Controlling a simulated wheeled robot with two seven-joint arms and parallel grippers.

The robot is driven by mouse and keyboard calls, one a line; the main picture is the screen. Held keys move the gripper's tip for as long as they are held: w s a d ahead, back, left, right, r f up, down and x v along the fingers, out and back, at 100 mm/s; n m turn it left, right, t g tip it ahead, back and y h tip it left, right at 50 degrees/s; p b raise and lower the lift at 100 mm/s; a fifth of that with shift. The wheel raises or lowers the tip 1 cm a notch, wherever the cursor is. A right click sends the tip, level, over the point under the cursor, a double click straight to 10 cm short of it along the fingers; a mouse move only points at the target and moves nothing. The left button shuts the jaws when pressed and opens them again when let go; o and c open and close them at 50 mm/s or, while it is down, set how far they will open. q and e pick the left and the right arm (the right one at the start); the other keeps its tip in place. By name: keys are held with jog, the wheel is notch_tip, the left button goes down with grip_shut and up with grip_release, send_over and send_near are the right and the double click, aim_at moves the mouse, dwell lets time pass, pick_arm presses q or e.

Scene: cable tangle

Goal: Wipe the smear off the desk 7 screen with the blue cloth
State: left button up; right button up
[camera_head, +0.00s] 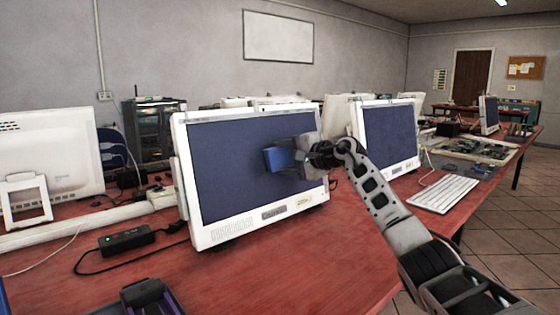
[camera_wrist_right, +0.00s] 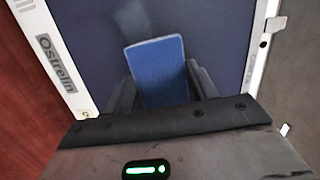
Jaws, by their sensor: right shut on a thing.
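The white-framed monitor (camera_head: 262,228) with a dark blue screen stands on the red desk in the middle of the head view. My right gripper (camera_head: 300,155) is shut on the blue cloth (camera_head: 277,158) in front of the right half of this screen. In the right wrist view the cloth (camera_wrist_right: 158,72) sticks out flat between the fingers, facing the screen (camera_wrist_right: 222,30). I cannot tell whether it touches the glass. A faint pale blotch (camera_wrist_right: 130,14) shows beyond the cloth; no smear is distinct in the head view. My left gripper is not seen.
A second monitor (camera_head: 388,135) and a white keyboard (camera_head: 443,194) stand to the right. A black adapter (camera_head: 126,238) with cables lies at left, near a white monitor's back (camera_head: 50,150).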

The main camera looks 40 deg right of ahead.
jog(key=shift+w+d+r, duration=0.1)
jog(key=shift+d+r, duration=0.1)
jog(key=shift+d, duration=0.25)
jog(key=shift+w+d+r, duration=0.1)
jog(key=shift+d+r, duration=0.1)
jog(key=shift+d, duration=0.25)
jog(key=d, duration=0.1)
jog(key=d+p, duration=0.1)
jog(key=d+r+p, duration=0.1)
jog(key=shift+w+d, duration=0.15)
jog(key=shift+w, duration=0.1)
